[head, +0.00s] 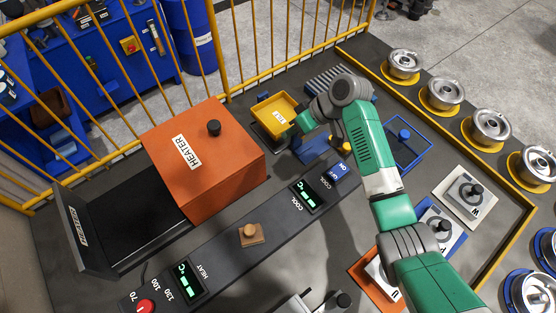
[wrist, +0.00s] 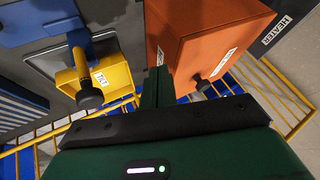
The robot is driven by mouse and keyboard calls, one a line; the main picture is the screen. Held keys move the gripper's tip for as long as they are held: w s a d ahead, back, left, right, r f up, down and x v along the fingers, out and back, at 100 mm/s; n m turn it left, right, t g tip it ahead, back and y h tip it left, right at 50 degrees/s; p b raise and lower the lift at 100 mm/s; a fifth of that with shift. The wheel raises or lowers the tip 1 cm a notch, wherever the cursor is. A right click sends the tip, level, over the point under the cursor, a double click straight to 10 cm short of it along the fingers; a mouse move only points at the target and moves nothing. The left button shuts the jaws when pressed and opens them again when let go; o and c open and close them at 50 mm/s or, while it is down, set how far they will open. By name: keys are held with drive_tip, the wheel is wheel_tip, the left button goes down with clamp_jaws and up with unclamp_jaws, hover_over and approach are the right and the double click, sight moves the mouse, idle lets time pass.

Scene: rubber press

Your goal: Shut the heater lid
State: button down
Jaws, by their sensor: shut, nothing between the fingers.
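The heater's orange box-shaped lid (head: 215,165), with a HEATER label and a black knob (head: 213,128) on top, stands over the right part of a black bed (head: 135,218). The bed's left part is uncovered. A dark upright end plate (head: 80,232) stands at its left end. My gripper (head: 298,128) is to the right of the lid, apart from it, beside the yellow TILT box. In the wrist view the orange lid (wrist: 190,45) and its knob (wrist: 201,84) are right of my shut, empty fingers (wrist: 158,82). The end plate (wrist: 282,32) shows at upper right.
The yellow TILT box (head: 277,112) is close to my gripper. A dark console with HEAT and COOL displays (head: 308,194) and a wooden knob (head: 250,235) runs in front of the heater. A yellow railing (head: 120,130) stands behind. Metal moulds (head: 440,93) stand at right.

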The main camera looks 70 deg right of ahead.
drive_tip(key=s+d+f, duration=0.1)
drive_tip(key=s+f, duration=0.2)
drive_tip(key=s, duration=0.2)
drive_tip(key=w+a+f+b, duration=0.2)
drive_tip(key=w+a+f, duration=0.2)
drive_tip(key=w+f, duration=0.4)
drive_tip(key=shift+w+a+f+m+y, duration=0.15)
drive_tip(key=shift+w+a+m+y, duration=0.15)
drive_tip(key=shift+w, duration=0.1)
